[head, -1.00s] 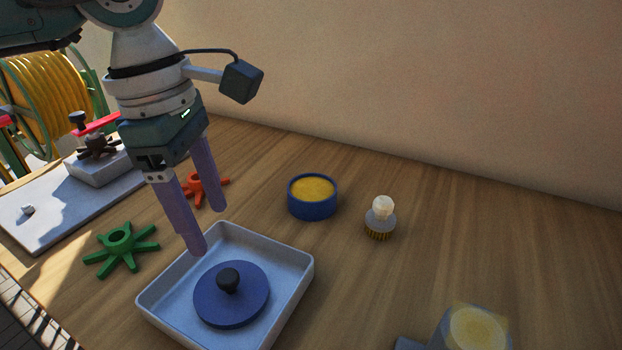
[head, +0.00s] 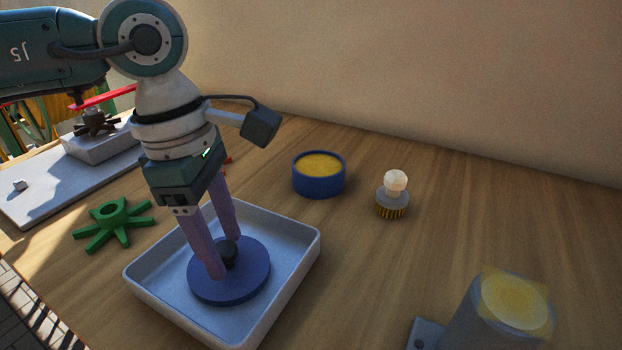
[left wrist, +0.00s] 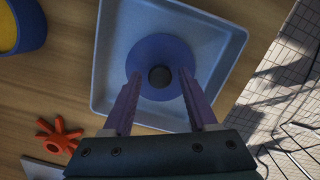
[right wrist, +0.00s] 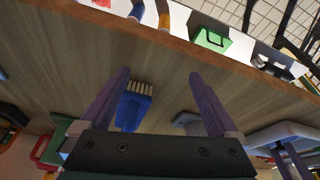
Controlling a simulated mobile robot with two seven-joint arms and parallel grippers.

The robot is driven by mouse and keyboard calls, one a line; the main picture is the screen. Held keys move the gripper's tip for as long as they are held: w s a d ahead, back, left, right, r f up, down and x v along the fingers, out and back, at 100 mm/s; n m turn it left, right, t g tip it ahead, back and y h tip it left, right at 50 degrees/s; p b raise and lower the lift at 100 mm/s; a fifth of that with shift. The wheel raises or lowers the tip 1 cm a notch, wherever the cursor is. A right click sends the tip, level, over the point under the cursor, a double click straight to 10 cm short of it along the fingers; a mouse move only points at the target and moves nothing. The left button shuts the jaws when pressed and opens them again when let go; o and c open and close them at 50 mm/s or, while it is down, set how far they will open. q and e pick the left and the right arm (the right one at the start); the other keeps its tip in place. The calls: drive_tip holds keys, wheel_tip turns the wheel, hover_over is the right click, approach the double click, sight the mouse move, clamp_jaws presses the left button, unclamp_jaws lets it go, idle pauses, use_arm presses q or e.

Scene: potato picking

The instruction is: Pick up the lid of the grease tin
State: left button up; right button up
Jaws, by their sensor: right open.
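The lid is a round blue disc (head: 256,284) with a black knob (head: 229,249), lying flat in a pale blue tray (head: 310,262). The blue grease tin (head: 319,184), open and full of yellow grease, stands behind the tray. My left gripper (head: 227,258) points down over the lid, with its purple fingers apart on either side of the knob. In the left wrist view the knob (left wrist: 160,77) shows between the open fingertips, with a gap on each side; contact cannot be told. My right gripper (right wrist: 160,73) is open and appears only in its wrist view.
A brush with a pale knob (head: 393,195) stands right of the tin. A green star-shaped knob (head: 112,224) lies left of the tray. A grey cylinder with a yellowish top (head: 500,310) is at lower right. The right wrist view shows a blue brush (right wrist: 134,106).

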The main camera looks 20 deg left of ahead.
use_arm(q)
clamp_jaws()
drive_tip(key=shift+r, duration=0.1)
idle(0.4)
